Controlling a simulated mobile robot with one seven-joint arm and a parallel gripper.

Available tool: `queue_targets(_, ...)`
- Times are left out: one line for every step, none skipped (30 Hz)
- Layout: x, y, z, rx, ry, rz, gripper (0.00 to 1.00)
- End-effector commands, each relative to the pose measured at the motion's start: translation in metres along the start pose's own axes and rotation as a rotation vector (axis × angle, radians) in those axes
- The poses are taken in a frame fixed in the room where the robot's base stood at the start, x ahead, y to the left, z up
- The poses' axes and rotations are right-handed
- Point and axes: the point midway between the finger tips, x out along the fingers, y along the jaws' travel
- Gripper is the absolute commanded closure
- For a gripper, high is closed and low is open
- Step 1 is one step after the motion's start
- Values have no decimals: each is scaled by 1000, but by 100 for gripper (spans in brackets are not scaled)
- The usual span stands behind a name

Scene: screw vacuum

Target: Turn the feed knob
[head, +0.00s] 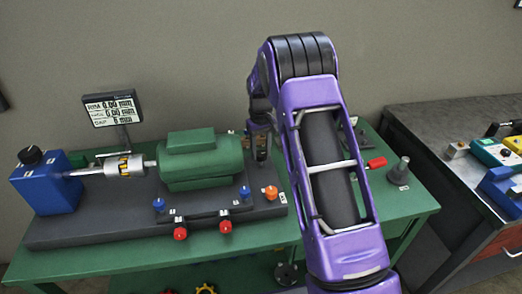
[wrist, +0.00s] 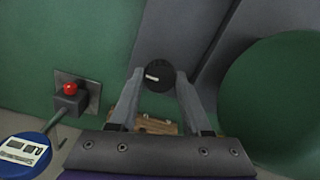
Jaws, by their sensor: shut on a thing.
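A round black knob (wrist: 158,78) with a white pointer mark sits between the fingertips of my gripper (wrist: 160,80) in the wrist view. The pointer lies roughly sideways. I am shut on this knob, one finger on each side. In the head view my gripper (head: 262,150) is low beside the right end of the green motor body (head: 200,160), partly behind my purple arm. The held knob is hidden there. Another black knob (head: 31,155) stands on the blue block at the far left, away from my gripper.
A red button on a box (wrist: 69,90) and a blue-rimmed dial (wrist: 22,150) are left of my fingers. A big green round body (wrist: 275,95) is close on the right. Red, blue and orange knobs line the dark base (head: 100,225). A display (head: 111,107) stands behind.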

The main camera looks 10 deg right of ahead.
Motion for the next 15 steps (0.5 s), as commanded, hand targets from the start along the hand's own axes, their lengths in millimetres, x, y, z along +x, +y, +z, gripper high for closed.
queue_targets(0, 0, 0, 22, 1, 1, 100)
queue_targets(0, 0, 0, 34, 1, 1, 100)
queue_targets(0, 0, 0, 49, 1, 0, 100)
queue_targets(0, 0, 0, 58, 1, 0, 100)
queue_targets(0, 0, 0, 66, 1, 0, 100)
queue_targets(0, 0, 0, 77, 1, 0, 100)
queue_targets(0, 0, 0, 83, 1, 0, 100)
queue_targets(0, 0, 0, 88, 1, 0, 100)
queue_targets(0, 0, 0, 93, 1, 0, 100)
queue_targets(0, 0, 0, 96, 1, 0, 100)
queue_targets(0, 0, 0, 99, 1, 0, 100)
queue_targets(0, 0, 0, 102, 1, 0, 100)
queue_targets(0, 0, 0, 103, 1, 0, 100)
queue_targets(0, 0, 0, 104, 1, 0, 100)
queue_targets(0, 0, 0, 104, 1, 0, 100)
